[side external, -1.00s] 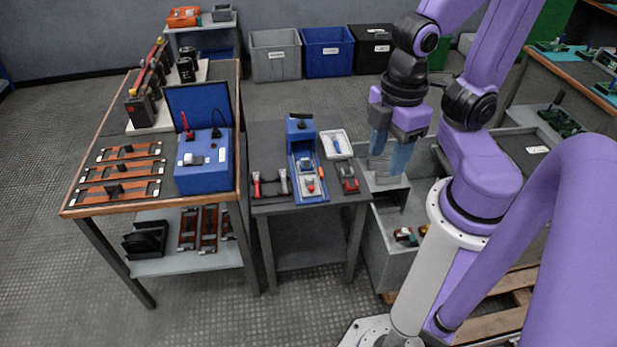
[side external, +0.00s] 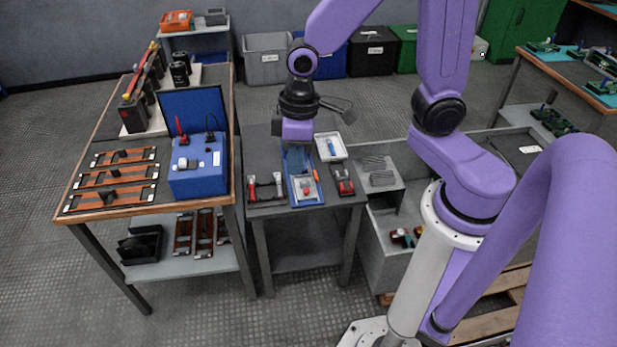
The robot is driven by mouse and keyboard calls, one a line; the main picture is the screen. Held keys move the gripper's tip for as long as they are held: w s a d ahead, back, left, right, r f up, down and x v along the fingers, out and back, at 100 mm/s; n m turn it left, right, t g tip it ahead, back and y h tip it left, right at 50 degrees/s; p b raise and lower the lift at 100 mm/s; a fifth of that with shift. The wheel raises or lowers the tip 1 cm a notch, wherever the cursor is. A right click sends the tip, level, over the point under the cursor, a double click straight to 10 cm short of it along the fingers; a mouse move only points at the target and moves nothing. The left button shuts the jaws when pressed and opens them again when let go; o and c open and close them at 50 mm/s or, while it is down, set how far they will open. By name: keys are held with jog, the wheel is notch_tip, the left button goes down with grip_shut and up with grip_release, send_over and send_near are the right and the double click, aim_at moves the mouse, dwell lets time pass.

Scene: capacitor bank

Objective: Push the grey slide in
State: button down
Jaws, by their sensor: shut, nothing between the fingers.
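The grey slide (side external: 298,189), with a red knob (side external: 306,189) on it, sits at the near end of a blue fixture (side external: 307,204) on the small dark table. My gripper (side external: 297,160) is shut and empty, pointing down over the fixture, behind the slide in this view. The light blue fingers are hard to separate from the blue fixture, so I cannot tell whether they touch it. My gripper and wrist hide the fixture's far end.
Red-and-grey tools (side external: 265,187) lie left of the fixture. A white tray (side external: 344,154) and a red-and-black block (side external: 343,180) lie to its right. A blue box (side external: 199,167) with a raised lid stands on the left table. Grey ribbed pieces (side external: 377,171) lie further right.

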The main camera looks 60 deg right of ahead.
aim_at(302, 176)
jog(key=w+d+f+m+t, duration=0.1)
jog(key=w+d+f+m, duration=0.25)
jog(key=w+f, duration=0.35)
jog(key=w+d+f+m, duration=0.2)
jog(key=w+f+m, duration=0.3)
jog(key=w, duration=0.3)
jog(key=s+d+f+m+h, duration=0.2)
jog(key=d+f+m, duration=0.2)
jog(key=d+f, duration=0.3)
jog(key=s+d+f+m+h, duration=0.1)
jog(key=s+d+f+m, duration=0.25)
jog(key=d+f, duration=0.4)
jog(key=shift+t, duration=0.3)
jog(key=shift+a+x, duration=0.25)
jog(key=shift+x, duration=1.05)
jog(key=shift+a+x, duration=0.25)
jog(key=shift+x, duration=1.05)
jog(key=shift+a+x, duration=0.25)
jog(key=shift+x, duration=1.05)
jog(key=shift+s+f, duration=0.15)
jog(key=shift+d, duration=0.1)
jog(key=shift+w+d, duration=3.9)
jog(key=shift+w, duration=0.05)
jog(key=shift+s+a, duration=1.1)
jog(key=shift+a, duration=0.05)
